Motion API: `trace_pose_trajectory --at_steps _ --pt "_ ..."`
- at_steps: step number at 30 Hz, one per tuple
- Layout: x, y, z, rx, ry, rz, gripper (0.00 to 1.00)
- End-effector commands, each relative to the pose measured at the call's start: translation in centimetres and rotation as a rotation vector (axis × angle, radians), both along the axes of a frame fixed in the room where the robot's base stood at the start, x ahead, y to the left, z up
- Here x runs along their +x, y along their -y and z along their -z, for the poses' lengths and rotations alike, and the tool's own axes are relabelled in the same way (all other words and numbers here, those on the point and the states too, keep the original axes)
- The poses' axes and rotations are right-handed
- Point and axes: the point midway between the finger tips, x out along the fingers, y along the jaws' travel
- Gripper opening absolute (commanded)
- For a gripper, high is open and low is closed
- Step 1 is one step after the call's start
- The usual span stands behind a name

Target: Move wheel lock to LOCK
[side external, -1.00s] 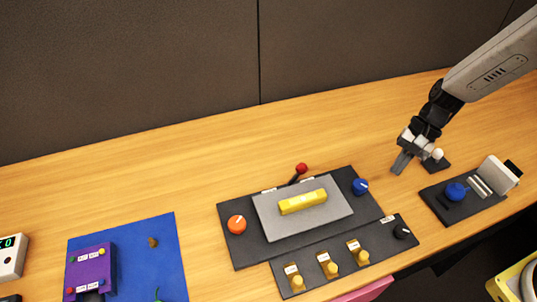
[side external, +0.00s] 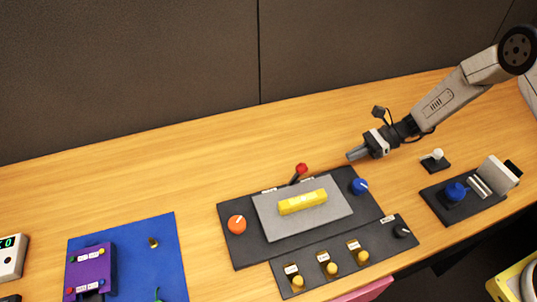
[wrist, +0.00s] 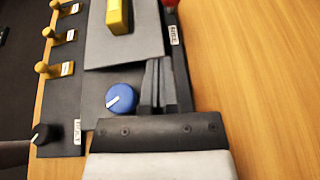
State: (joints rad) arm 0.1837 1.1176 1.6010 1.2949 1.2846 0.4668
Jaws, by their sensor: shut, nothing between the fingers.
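No label reading wheel lock is legible, so I cannot tell for sure which control it is. The dark panel (side external: 246,256) carries a grey plate with a yellow block (side external: 303,202), an orange knob (side external: 237,224), a blue knob (side external: 360,186) and a red-tipped lever (side external: 301,169) at its back edge. In the wrist view, the blue knob (wrist: 122,99) is left of my fingers and the red tip (wrist: 170,3) is at the top edge. My gripper (side external: 352,155) is shut and empty, near the panel's back right corner. Its fingers also show in the wrist view (wrist: 158,64).
A front strip (side external: 284,270) holds several yellow-tipped toggles and a black knob (side external: 402,231). A white-knobbed stick (side external: 437,154) and a base with a blue ball (side external: 455,191) stand at right. A blue mat (side external: 135,225) lies at left. The wood behind the panel is clear.

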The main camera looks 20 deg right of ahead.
Motion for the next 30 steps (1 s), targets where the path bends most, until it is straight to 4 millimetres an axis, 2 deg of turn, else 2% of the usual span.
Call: trace_pose_trajectory --at_steps 6,20,26,30 --pt "0.9 0.1 0.6 0.063 -0.026 0.051 0.00" --pt "1.0 0.1 0.6 0.070 -0.028 0.056 0.00" --pt "1.1 -0.8 0.9 0.070 -0.027 0.055 0.00" --pt "1.2 -2.0 1.3 0.069 -0.029 0.055 0.00"
